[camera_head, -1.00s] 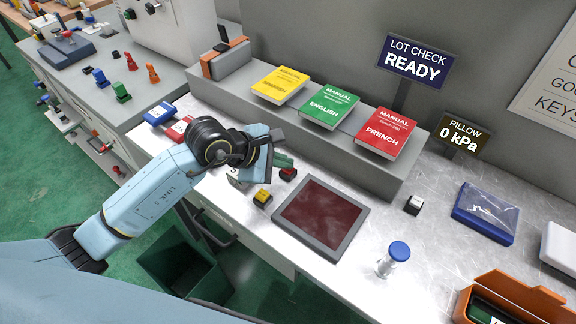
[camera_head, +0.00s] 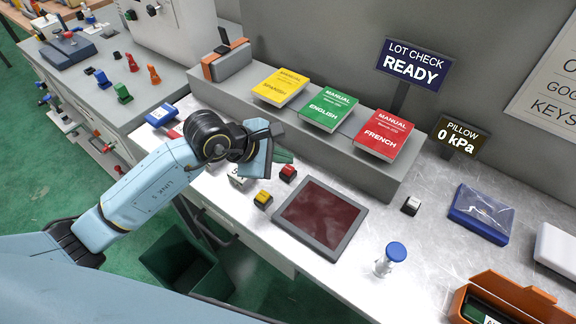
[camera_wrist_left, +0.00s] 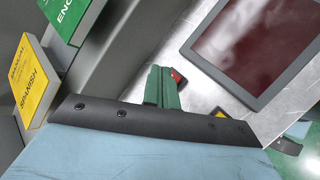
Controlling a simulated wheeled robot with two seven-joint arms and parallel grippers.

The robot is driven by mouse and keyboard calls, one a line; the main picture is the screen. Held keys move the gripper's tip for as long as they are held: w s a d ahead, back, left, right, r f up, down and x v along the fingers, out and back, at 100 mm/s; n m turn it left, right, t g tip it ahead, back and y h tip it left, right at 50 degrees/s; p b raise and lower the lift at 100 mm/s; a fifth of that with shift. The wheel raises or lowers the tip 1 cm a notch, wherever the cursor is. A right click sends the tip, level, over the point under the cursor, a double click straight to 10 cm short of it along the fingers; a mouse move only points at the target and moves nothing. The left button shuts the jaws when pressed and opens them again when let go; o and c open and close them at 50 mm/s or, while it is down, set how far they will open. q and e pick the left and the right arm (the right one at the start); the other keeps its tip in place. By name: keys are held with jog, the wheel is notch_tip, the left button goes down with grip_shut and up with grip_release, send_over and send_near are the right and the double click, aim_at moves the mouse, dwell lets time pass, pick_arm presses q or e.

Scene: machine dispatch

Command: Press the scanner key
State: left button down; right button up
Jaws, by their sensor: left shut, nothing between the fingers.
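Small keys stand on the metal bench around a dark red panel in a grey frame (camera_head: 338,254): a red key (camera_head: 288,172), a yellow key (camera_head: 263,199) and a white key (camera_head: 411,205). A white block with partly hidden lettering (camera_head: 238,179) sits under my left wrist. I cannot tell which is the scanner key. My left gripper (camera_head: 284,156) has green fingers, shut and empty, above the bench just behind the red key. My right gripper is out of view.
A grey shelf behind holds yellow (camera_head: 280,87), green (camera_head: 327,108) and red (camera_head: 384,134) manuals close to my left gripper. A capped vial (camera_head: 391,261), a blue tray (camera_head: 482,214) and an orange case (camera_head: 508,300) stand to the right. A sign reads LOT CHECK READY (camera_head: 415,64).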

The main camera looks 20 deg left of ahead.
aim_at(283, 170)
pick_arm(q)
jog(key=shift+r+p, duration=1.45)
jog(key=shift+r, duration=0.85)
